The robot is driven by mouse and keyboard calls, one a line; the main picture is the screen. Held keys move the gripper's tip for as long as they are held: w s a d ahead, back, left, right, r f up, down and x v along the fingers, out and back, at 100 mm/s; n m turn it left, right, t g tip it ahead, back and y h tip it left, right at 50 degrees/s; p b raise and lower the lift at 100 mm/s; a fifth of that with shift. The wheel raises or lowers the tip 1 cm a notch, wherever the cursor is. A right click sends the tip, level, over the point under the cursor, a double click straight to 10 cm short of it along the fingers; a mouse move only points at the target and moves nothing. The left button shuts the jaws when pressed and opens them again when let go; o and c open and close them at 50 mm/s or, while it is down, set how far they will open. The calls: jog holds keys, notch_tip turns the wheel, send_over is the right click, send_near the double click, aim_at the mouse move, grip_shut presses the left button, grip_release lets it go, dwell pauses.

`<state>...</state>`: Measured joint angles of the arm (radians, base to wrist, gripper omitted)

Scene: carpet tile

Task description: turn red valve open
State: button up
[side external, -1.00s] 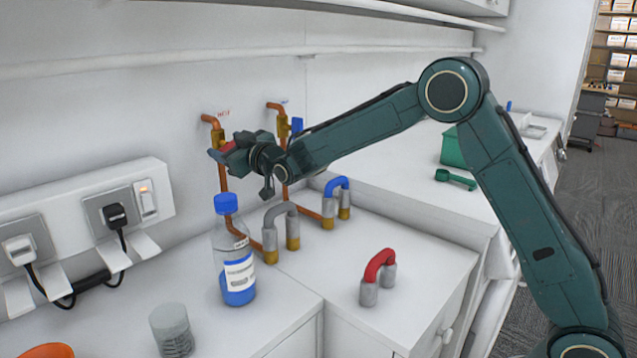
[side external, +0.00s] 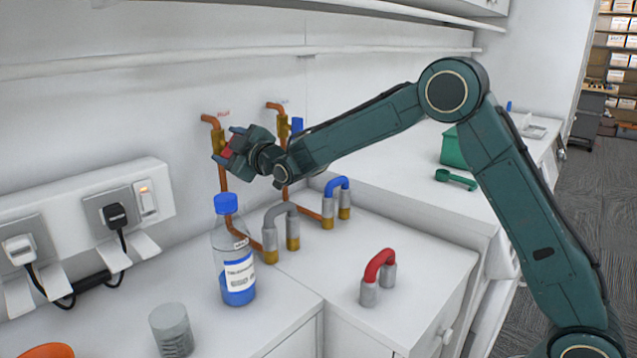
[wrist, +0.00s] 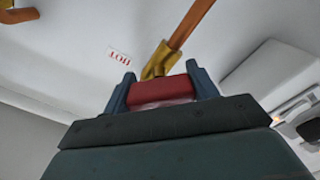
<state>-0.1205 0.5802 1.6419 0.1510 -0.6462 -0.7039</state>
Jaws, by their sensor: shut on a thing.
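The red valve handle (wrist: 160,92) sits between the two blue-grey fingers of my gripper (wrist: 163,88) in the wrist view. My gripper (side external: 229,142) is shut on this handle, and only a small red part of the handle (side external: 226,153) shows in the side view. The brass valve body (wrist: 158,62) is just beyond the handle on the copper pipe (wrist: 190,22). A red HOT label (wrist: 120,58) is on the wall beside it. The far side of the handle is hidden by my gripper.
A second copper pipe with a blue-handled valve (side external: 297,125) is to the right. A blue-capped bottle (side external: 235,255) stands below my gripper. Grey, blue and red bent pipes (side external: 379,268) stand on the counter. Sockets with plugs (side external: 115,215) are at left.

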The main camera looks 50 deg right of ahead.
jog(key=o, duration=1)
jog(key=shift+s, duration=0.15)
jog(key=s, duration=1.3)
jog(key=shift+s, duration=0.3)
